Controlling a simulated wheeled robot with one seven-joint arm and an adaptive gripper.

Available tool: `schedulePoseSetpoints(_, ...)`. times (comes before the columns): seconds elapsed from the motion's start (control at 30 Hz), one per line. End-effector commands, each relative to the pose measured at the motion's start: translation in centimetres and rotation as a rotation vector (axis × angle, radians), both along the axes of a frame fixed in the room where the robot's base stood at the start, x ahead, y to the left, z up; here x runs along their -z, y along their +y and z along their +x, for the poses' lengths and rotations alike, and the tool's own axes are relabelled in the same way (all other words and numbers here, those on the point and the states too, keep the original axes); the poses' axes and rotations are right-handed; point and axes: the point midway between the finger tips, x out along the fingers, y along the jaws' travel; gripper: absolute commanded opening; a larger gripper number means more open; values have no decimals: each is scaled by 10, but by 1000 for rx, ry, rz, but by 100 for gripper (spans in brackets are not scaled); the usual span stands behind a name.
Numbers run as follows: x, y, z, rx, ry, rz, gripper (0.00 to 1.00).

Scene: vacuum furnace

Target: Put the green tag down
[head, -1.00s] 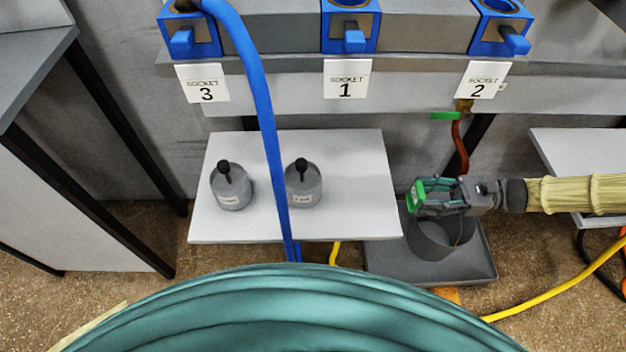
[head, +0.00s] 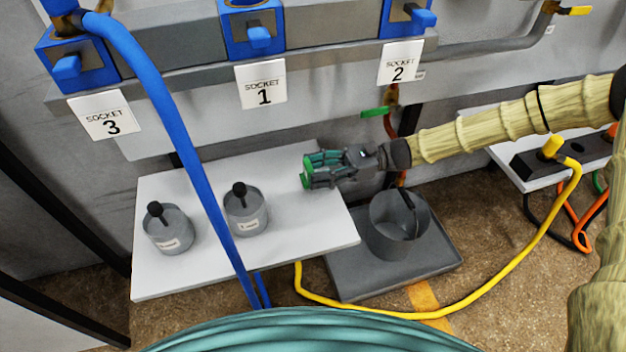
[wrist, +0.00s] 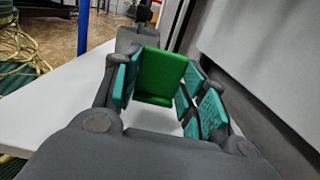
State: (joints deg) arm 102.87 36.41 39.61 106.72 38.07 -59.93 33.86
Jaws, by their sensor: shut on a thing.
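The green tag (wrist: 158,76) is between the teal finger pads of my gripper (wrist: 160,95) in the wrist view, and the gripper is shut on it. In the head view my gripper (head: 322,170) is over the right part of the white table (head: 300,235), with the tag's green edge (head: 307,172) showing at the fingertips. The gap between the tag and the tabletop is hard to judge. The fingers hide part of the tag in the head view.
A blue hose (head: 185,130) crosses in front. A grey bucket (head: 390,225) stands in a tray (head: 345,280) to the right. Free tabletop lies between the right pot and the table's right edge.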

Motion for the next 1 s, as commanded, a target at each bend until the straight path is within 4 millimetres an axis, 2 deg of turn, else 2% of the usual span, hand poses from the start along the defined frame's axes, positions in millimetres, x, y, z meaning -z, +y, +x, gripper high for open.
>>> schedulePoseSetpoints(0.23,4,14,8,-1,1,0,26)
schedulePoseSetpoints(0.4,31,12,8,2,2,-1,26)
schedulePoseSetpoints(0.47,36,12,8,2,1,0,26)
schedulePoseSetpoints(0.7,37,12,8,2,0,-1,26)
schedulePoseSetpoints(0.73,37,12,8,2,0,-1,44)
schedulePoseSetpoints(0.83,37,12,8,2,1,-1,62)
schedulePoseSetpoints(1.0,36,12,8,2,0,-1,64)
